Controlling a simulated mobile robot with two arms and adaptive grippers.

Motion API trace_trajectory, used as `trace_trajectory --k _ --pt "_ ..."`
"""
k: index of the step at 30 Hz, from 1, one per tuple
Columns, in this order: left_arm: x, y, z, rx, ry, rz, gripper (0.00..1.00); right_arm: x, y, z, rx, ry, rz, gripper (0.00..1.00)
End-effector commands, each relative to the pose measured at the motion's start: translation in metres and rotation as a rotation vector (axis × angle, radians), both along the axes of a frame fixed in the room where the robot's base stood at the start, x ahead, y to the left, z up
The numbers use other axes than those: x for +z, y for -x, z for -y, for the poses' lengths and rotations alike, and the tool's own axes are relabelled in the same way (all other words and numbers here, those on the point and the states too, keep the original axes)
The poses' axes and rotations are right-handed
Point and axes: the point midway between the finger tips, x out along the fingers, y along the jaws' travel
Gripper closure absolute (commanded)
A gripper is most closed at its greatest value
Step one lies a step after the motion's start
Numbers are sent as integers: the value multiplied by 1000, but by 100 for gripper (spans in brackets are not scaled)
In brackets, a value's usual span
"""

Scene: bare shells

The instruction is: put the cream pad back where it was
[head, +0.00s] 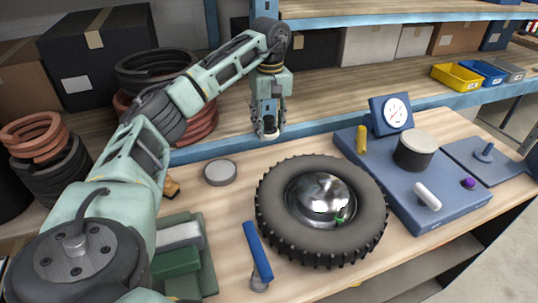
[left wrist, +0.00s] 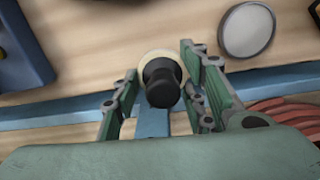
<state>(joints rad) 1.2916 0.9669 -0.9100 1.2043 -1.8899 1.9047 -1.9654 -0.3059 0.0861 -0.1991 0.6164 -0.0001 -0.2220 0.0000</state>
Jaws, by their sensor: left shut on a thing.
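The cream pad (head: 269,134) is a small round cream piece, held at the tips of my left gripper (head: 268,118). In the left wrist view the cream pad (left wrist: 163,57) shows as a cream disc behind a black knob, between the two fingers of my left gripper (left wrist: 160,95). The gripper is shut on it and holds it above the back of the wooden table, near the blue shelf edge. The fingers hide part of the pad in the head view. My right gripper is in neither view.
A tyre with a shiny hub (head: 372,205) lies mid-table. A grey disc (head: 220,172) lies left of it, and a blue-handled tool (head: 257,250) in front. A blue board (head: 385,185) at right bears a gauge (head: 397,113) and a cream-topped dark cylinder (head: 413,152). Shelves stand behind.

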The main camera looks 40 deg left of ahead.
Motion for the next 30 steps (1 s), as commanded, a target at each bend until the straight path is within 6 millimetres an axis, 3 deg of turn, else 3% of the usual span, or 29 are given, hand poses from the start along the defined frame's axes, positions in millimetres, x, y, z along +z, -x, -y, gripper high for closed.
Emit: trace_trajectory --k 7,21,30 --pt "-44 2 0 0 0 -7 85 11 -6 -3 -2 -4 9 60" --pt "-95 1 1 0 1 -4 85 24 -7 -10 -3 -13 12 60" --pt "-99 1 0 0 0 0 85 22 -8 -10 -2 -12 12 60"
